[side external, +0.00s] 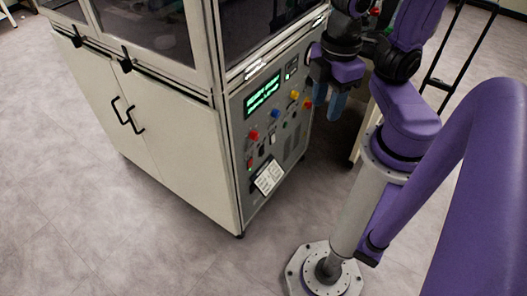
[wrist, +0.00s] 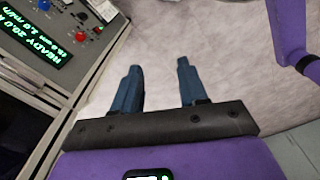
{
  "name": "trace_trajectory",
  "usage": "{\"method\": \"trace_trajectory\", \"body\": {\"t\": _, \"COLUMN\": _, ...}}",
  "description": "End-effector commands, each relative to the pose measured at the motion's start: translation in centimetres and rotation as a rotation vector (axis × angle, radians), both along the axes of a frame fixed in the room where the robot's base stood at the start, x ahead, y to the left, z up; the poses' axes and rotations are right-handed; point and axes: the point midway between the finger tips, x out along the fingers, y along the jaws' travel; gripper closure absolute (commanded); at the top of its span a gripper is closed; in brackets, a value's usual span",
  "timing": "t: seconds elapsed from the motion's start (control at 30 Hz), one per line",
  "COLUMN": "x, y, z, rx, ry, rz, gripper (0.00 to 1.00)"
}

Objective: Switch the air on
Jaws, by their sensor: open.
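The freeze dryer's grey control panel (side external: 284,145) carries a green-lit display (side external: 262,95), with a red knob (side external: 254,135), a blue knob (side external: 277,113) and a yellow knob (side external: 294,95). Small switches sit below the red knob; I cannot tell which is for the air. In the wrist view, the display (wrist: 33,38), red knob (wrist: 80,37) and blue knob (wrist: 45,5) are at the upper left. My gripper (side external: 329,100) hangs to the right of the panel, apart from it. The wrist view shows its two blue fingers (wrist: 159,70) spread, with only floor between them.
The cream cabinet (side external: 165,130) with black door handles stands left of the panel. A white label (side external: 269,178) is low on the panel. A black metal frame (side external: 455,50) stands at the upper right. Grey floor (side external: 90,215) is clear in front of the cabinet.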

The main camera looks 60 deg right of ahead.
Motion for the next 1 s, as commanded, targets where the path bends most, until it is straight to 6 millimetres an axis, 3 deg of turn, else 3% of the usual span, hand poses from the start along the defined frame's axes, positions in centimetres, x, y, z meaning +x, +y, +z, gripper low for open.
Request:
{"method": "trace_trajectory", "body": {"t": 0.03, "x": 0.0, "y": 0.0, "z": 0.0, "rx": 0.0, "ry": 0.0, "rz": 0.0, "gripper": 0.7}}
{"method": "trace_trajectory", "body": {"t": 0.1, "x": 0.1, "y": 0.1, "z": -0.1, "rx": -0.001, "ry": 0.0, "rz": 0.0, "gripper": 0.93}}
{"method": "trace_trajectory", "body": {"t": 0.13, "x": 0.3, "y": 0.1, "z": -0.1, "rx": -0.002, "ry": 0.0, "rz": 0.001, "gripper": 1.0}}
{"method": "trace_trajectory", "body": {"t": 0.37, "x": 3.1, "y": 1.0, "z": -1.7, "rx": -0.02, "ry": -0.004, "rz": 0.016, "gripper": 1.0}}
{"method": "trace_trajectory", "body": {"t": 0.6, "x": 8.3, "y": 1.4, "z": -5.1, "rx": -0.043, "ry": -0.008, "rz": 0.056, "gripper": 1.0}}
{"method": "trace_trajectory", "body": {"t": 1.0, "x": 16.0, "y": -1.4, "z": -12.8, "rx": -0.066, "ry": 0.008, "rz": 0.132, "gripper": 1.0}}
